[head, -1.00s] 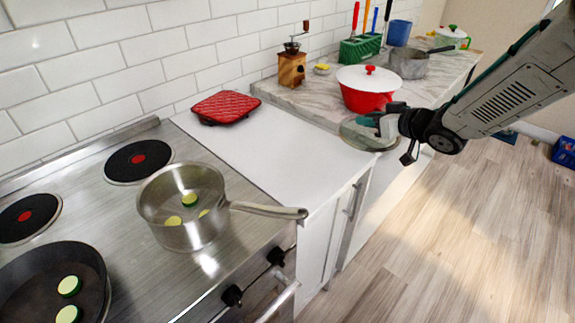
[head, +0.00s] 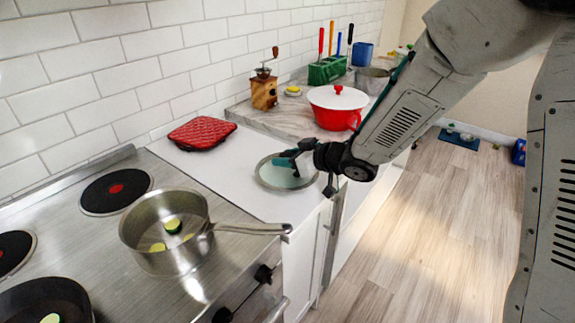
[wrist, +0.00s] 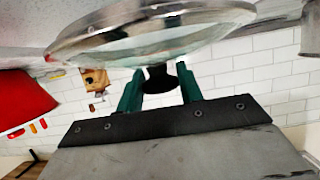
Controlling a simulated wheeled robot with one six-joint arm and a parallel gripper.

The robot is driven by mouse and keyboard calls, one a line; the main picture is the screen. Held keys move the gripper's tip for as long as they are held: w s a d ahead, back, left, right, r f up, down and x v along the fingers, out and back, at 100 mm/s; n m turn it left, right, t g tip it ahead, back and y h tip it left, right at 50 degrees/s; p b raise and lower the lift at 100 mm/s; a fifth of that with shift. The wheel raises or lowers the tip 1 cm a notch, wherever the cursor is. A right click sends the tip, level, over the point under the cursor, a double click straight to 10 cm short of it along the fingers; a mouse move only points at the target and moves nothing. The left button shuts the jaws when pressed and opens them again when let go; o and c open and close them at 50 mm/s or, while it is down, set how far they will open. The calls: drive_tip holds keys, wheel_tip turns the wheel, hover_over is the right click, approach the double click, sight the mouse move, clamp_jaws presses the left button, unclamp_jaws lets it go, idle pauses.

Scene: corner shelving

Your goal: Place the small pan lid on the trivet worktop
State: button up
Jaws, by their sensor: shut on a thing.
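The small pan lid (head: 270,174) is a glass disc with a metal rim. In the head view it is over the white worktop (head: 239,188); I cannot tell whether it touches the surface. My gripper (head: 300,163) is shut on the lid's dark knob, at the lid's right side in that view. In the wrist view the lid (wrist: 150,35) spans the top, and the green fingers of my gripper (wrist: 160,88) are on both sides of the black knob (wrist: 160,78). The red quilted trivet (head: 201,133) lies on the same white worktop, near the tiled wall.
A saucepan (head: 165,235) with green slices stands on the hob, its handle reaching over the worktop's front. A red pot (head: 332,116) with a white lid and a coffee grinder (head: 264,92) stand on the marble counter behind. The worktop between trivet and lid is clear.

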drive_tip(key=shift+f, duration=1.1)
drive_tip(key=shift+f, duration=0.1)
drive_tip(key=o, duration=1.1)
drive_tip(key=shift+o, duration=0.2)
